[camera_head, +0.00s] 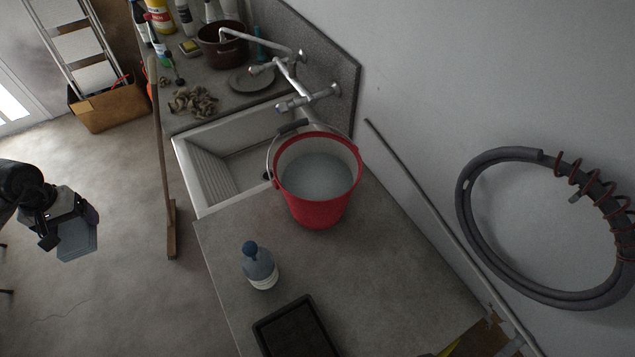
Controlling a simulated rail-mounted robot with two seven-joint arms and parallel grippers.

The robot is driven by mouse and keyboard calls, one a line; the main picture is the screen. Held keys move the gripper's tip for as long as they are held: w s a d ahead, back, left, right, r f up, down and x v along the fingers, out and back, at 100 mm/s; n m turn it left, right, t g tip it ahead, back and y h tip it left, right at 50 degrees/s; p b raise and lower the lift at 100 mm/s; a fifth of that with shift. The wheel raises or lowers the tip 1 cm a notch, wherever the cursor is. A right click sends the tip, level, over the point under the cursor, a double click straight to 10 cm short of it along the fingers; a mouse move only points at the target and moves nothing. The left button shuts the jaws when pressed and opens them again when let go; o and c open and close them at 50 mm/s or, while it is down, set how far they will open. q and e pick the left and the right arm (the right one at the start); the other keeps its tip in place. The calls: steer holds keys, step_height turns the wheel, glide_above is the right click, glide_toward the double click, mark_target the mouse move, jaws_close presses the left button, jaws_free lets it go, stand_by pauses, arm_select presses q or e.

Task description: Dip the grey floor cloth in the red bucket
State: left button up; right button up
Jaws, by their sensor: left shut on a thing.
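The red bucket (318,211) stands upright on the worktop beside the sink, its wire handle raised at the back. It holds greyish liquid (318,177). My left gripper (62,217) is at the far left over the floor, well away from the bucket. It is shut on a flat, blue-grey piece that looks like the grey floor cloth (79,240), hanging just below the fingers. The fingers hide part of it. My right gripper is not in view.
A bottle with a blue cap (260,268) and a black tray (297,330) stand on the worktop (375,265). The white sink (185,165) with its taps lies behind the bucket. A wooden-handled floor tool (165,180) leans upright between my gripper and the sink.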

mark_target(73, 223)
arm_select(q)
steer(key=shift+r, duration=0.1)
steer(key=shift+r+p, duration=1.05)
steer(key=shift+r, duration=0.9)
steer(key=shift+d, duration=0.1)
